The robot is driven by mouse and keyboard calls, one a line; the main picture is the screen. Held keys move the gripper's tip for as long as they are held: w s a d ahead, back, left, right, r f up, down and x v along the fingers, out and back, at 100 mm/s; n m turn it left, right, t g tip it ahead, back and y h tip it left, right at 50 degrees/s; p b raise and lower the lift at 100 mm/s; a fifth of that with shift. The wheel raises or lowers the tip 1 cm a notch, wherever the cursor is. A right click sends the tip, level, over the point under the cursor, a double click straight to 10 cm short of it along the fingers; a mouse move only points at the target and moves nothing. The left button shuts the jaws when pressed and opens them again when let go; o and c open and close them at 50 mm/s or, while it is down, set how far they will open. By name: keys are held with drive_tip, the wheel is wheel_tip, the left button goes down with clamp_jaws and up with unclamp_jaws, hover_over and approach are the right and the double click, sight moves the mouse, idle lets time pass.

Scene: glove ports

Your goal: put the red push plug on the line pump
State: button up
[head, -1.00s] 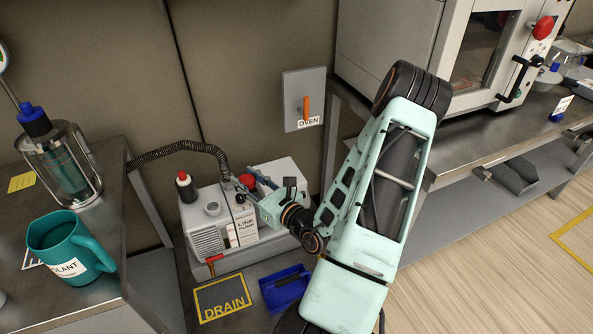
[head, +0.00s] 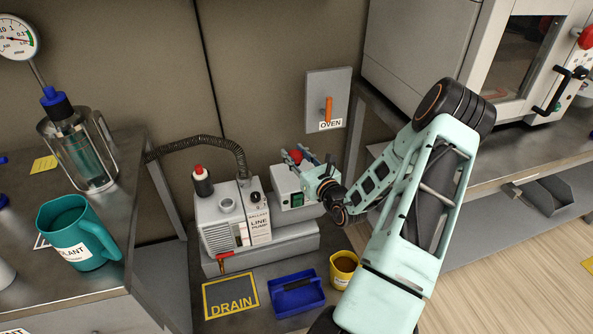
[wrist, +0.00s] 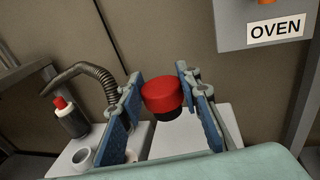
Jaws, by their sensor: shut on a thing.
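The red push plug (wrist: 162,94), a red cap over a black lower part, is between the blue finger pads of my gripper (wrist: 165,100) in the wrist view. My gripper (head: 298,162) is shut on it; in the head view only a bit of red shows between the fingers. The line pump (head: 222,236) is a grey unit on the low shelf with an open round port on top, left of its label. My gripper is above the pump's right-hand box with the green switch. The plug looks clear of the pump.
A dark bottle with a red top (head: 202,182) and a ribbed hose (head: 190,146) stand at the pump's left and back. A blue tray (head: 297,294) and a yellow cup (head: 343,268) are in front. The oven switch panel (head: 340,88) is on the wall behind.

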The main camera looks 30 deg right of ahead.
drive_tip(key=w+d+f, duration=0.1)
drive_tip(key=f, duration=0.1)
drive_tip(key=w+d+f+b, duration=0.1)
drive_tip(key=w+f, duration=0.1)
drive_tip(key=w+d+f+b, duration=0.1)
drive_tip(key=f, duration=0.1)
drive_tip(key=shift+w+f, duration=0.1)
drive_tip(key=shift+w, duration=0.05)
drive_tip(key=shift+f+b, duration=0.6)
drive_tip(key=shift+f, duration=0.85)
drive_tip(key=shift+f, duration=0.2)
drive_tip(key=o, duration=1.1)
